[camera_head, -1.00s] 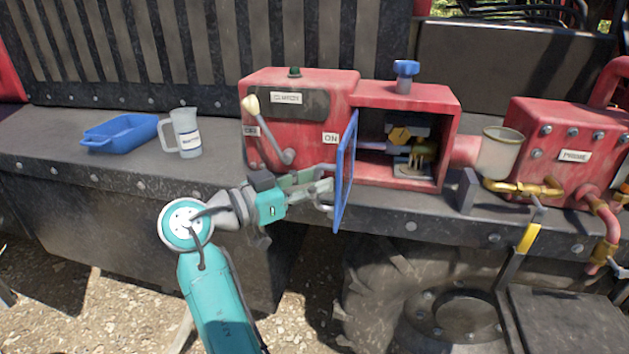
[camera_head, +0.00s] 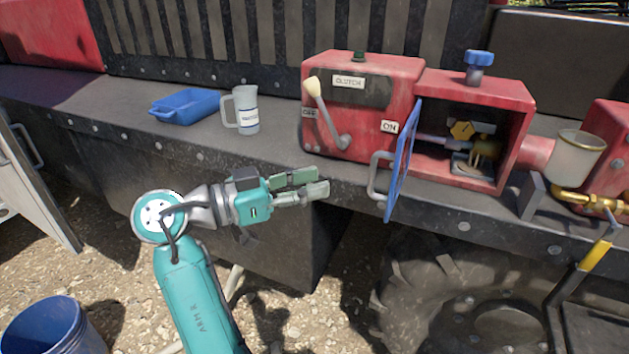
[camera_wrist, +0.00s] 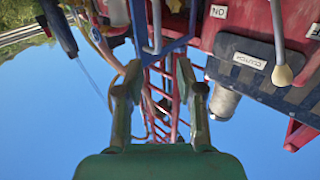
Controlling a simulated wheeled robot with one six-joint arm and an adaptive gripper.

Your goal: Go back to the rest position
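My gripper (camera_head: 322,184) is in front of the deck edge, left of the open blue door (camera_head: 403,160) of the red clutch box (camera_head: 362,112). Its two fingers point right, with a gap between them and nothing held. In the wrist view my gripper (camera_wrist: 161,80) also shows two fingers apart and empty. The door's handle (camera_head: 376,177) is to the right of the fingertips and apart from them. The wrist view is upside down, with the door handle (camera_wrist: 152,28) beyond the fingers. The clutch lever (camera_head: 325,110) leans toward OFF at its top.
A blue tray (camera_head: 184,108) and a measuring jug (camera_head: 244,110) stand on the dark deck (camera_head: 80,105). A blue bucket (camera_head: 50,330) is on the gravel at lower left. A grey open panel (camera_head: 35,190) stands at far left. A large tyre (camera_head: 440,290) is below the box.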

